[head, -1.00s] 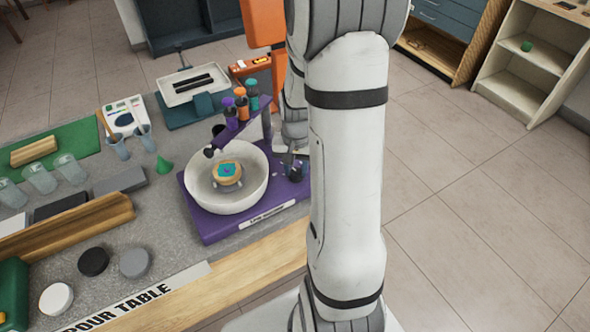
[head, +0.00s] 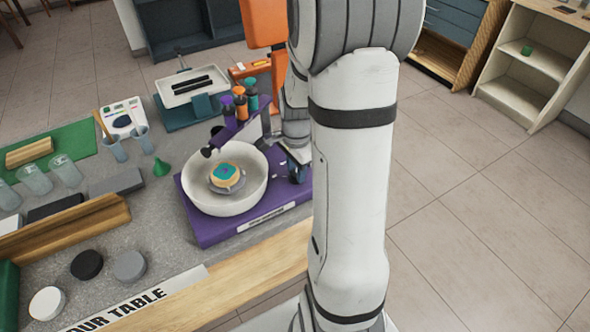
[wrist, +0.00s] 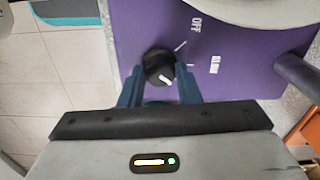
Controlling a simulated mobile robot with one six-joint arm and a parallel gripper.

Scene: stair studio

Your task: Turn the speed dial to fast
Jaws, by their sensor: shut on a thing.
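The speed dial (wrist: 158,67) is a round black knob with a white pointer mark, on the purple base (wrist: 135,25) of the spin machine. In the wrist view the mark points down and slightly right. The labels OFF (wrist: 195,25) and SLOW (wrist: 214,64) read sideways to the right of the dial; no FAST label shows. My gripper (wrist: 160,78) has its blue fingers on either side of the dial, shut on it. In the head view my gripper (head: 298,170) is at the right end of the purple base (head: 212,230), and the dial is hidden there.
A white bowl (head: 213,205) with a small round piece (head: 226,176) inside stands on the base. Open floor lies right.

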